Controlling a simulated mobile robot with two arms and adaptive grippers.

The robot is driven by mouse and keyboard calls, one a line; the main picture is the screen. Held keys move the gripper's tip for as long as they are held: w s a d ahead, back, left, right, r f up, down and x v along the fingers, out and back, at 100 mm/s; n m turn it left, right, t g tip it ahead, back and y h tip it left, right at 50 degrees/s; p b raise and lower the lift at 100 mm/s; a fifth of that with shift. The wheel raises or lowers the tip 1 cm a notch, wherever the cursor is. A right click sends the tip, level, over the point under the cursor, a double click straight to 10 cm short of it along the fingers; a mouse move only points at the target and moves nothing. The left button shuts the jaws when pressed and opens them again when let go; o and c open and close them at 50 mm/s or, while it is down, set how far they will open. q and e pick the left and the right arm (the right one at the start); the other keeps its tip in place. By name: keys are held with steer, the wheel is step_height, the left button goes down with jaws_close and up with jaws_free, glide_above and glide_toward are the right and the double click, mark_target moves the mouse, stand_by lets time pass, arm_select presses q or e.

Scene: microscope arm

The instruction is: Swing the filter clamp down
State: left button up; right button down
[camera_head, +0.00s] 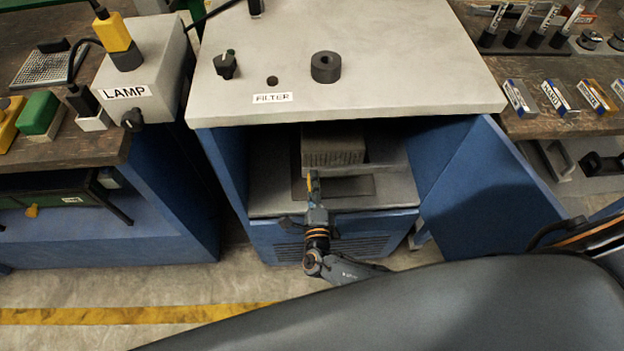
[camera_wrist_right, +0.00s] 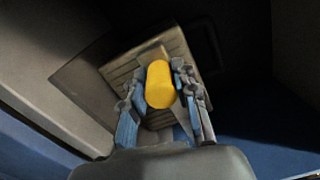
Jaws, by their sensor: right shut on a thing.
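My right gripper (camera_head: 312,184) reaches into the open bay under the FILTER label. In the right wrist view its fingers stand on both sides of a yellow cylindrical handle (camera_wrist_right: 160,84), shut on it. This seems to be the filter clamp's handle; only a small yellow sliver shows in the head view. Behind it is a grey ribbed filter block (camera_head: 333,157), on a darker plate inside the bay. A pale grey bar (camera_head: 388,168) runs right from the block. Whether it belongs to the clamp I cannot tell. My left gripper is in neither view.
The blue cabinet (camera_head: 222,165) walls the bay at left, its grey top (camera_head: 420,90) overhangs it, and a blue door (camera_head: 490,190) stands open at right. A lamp box (camera_head: 157,75) is at left. Small labelled boxes (camera_head: 556,97) lie on the right bench.

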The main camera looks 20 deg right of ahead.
steer(key=c, duration=1)
jaws_free()
steer(key=shift+s+f, duration=0.1)
steer(key=shift+f, duration=0.2)
steer(key=shift+c, duration=0.2)
steer(key=shift+r, duration=0.1)
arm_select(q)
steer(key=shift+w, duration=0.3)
arm_select(e)
steer(key=v, duration=1.1)
steer(key=shift+s, duration=0.4)
